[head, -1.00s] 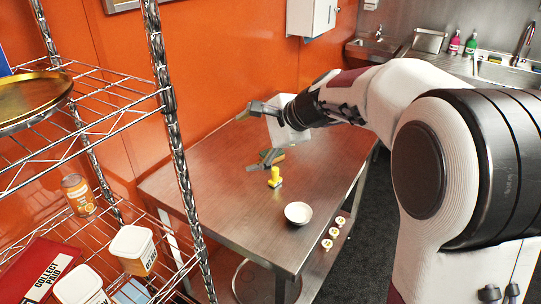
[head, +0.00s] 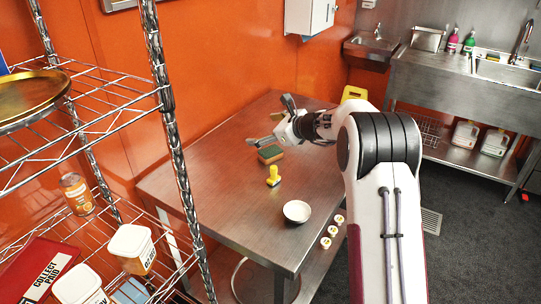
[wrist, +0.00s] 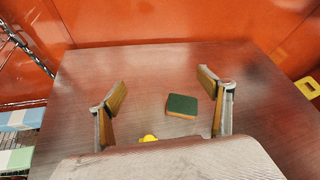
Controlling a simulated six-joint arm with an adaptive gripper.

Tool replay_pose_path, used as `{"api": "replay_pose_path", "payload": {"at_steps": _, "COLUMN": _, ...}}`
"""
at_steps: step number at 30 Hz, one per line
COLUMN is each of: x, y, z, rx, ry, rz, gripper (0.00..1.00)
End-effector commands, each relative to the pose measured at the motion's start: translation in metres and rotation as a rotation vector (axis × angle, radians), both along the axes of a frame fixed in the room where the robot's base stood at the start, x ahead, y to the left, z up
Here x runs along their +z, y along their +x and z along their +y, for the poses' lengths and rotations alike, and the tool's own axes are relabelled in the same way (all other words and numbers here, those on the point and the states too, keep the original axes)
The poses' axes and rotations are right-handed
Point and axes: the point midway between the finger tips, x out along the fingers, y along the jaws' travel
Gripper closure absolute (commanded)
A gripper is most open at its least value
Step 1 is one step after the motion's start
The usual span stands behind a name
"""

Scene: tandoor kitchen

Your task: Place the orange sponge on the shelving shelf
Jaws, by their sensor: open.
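The orange sponge (head: 270,154) lies flat on the steel table, with a dark green top and orange sides. In the wrist view the sponge (wrist: 182,106) sits between the two fingers, closer to the right one. My gripper (head: 268,128) is open and empty above the table, just behind and above the sponge in the head view. In the wrist view its fingers (wrist: 162,92) are spread wide and do not touch the sponge. The wire shelving (head: 172,150) stands at the left in the head view.
A yellow stamp-like object (head: 273,176) and a white bowl (head: 297,211) stand on the table (head: 230,180) near the sponge. The shelving holds a gold tray (head: 30,98), an orange can (head: 77,194), white tubs (head: 132,248) and a red Collect Paid box (head: 38,270).

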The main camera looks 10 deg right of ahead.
Motion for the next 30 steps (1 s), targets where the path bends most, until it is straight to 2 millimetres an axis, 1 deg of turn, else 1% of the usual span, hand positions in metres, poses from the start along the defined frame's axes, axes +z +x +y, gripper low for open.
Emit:
{"api": "replay_pose_path", "payload": {"at_steps": 1, "x": -0.011, "y": 0.008, "z": -0.006, "rx": -0.029, "ry": 0.034, "rz": 0.012, "gripper": 0.22}}
{"api": "replay_pose_path", "payload": {"at_steps": 6, "x": -0.04, "y": 0.032, "z": -0.028, "rx": -0.13, "ry": 0.153, "rz": 0.041, "gripper": 0.22}}
{"api": "replay_pose_path", "payload": {"at_steps": 9, "x": -0.056, "y": 0.042, "z": -0.039, "rx": -0.182, "ry": 0.212, "rz": 0.055, "gripper": 0.22}}
{"api": "replay_pose_path", "payload": {"at_steps": 12, "x": -0.067, "y": 0.049, "z": -0.047, "rx": -0.219, "ry": 0.257, "rz": 0.064, "gripper": 0.22}}
{"api": "replay_pose_path", "payload": {"at_steps": 16, "x": -0.075, "y": 0.054, "z": -0.053, "rx": -0.246, "ry": 0.291, "rz": 0.072, "gripper": 0.22}}
{"api": "replay_pose_path", "payload": {"at_steps": 30, "x": -0.079, "y": 0.055, "z": -0.054, "rx": -0.254, "ry": 0.299, "rz": 0.073, "gripper": 0.22}}
